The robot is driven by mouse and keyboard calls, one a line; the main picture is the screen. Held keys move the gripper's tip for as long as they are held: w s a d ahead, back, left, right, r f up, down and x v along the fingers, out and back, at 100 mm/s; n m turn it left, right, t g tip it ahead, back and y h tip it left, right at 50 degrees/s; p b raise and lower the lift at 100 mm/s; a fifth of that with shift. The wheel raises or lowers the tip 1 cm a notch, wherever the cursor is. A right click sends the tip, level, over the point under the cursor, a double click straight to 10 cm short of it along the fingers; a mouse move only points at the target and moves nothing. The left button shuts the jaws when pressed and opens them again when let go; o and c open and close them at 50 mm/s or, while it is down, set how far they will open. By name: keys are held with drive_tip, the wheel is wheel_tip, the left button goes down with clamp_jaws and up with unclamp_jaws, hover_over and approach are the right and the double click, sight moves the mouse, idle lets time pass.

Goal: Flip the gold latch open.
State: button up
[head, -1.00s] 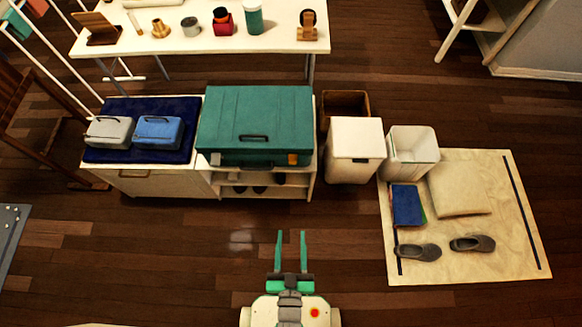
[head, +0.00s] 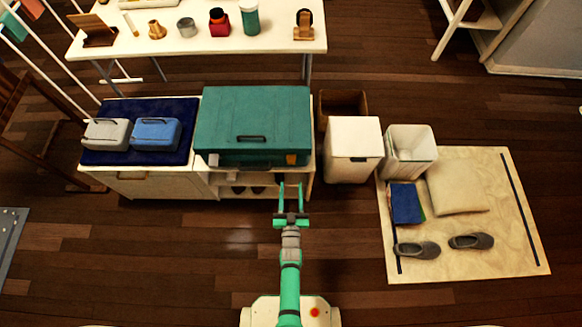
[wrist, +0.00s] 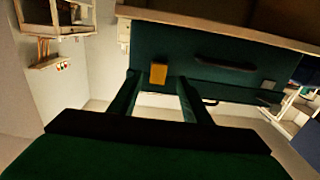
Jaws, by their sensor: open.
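A teal case (head: 253,115) lies on the low white cabinet, with a dark handle on its lid and another on its front face. The small gold latch (head: 292,159) is at the right end of that face; a pale latch (head: 213,159) is at the left end. My gripper (head: 290,185) is open and empty, in front of the case just below the gold latch in the head view. In the wrist view the gold latch (wrist: 158,74) shows between my fingertips (wrist: 158,80), beyond them; contact cannot be seen.
On the cabinet (head: 160,185), left of the case, grey (head: 106,133) and blue (head: 156,134) boxes sit on a navy cloth. A white bin (head: 352,155) stands close to the case's right. The floor in front of the cabinet is clear.

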sight(291, 160)
drive_tip(key=w, duration=0.9)
drive_tip(key=shift+w, duration=0.3)
drive_tip(key=c, duration=0.9)
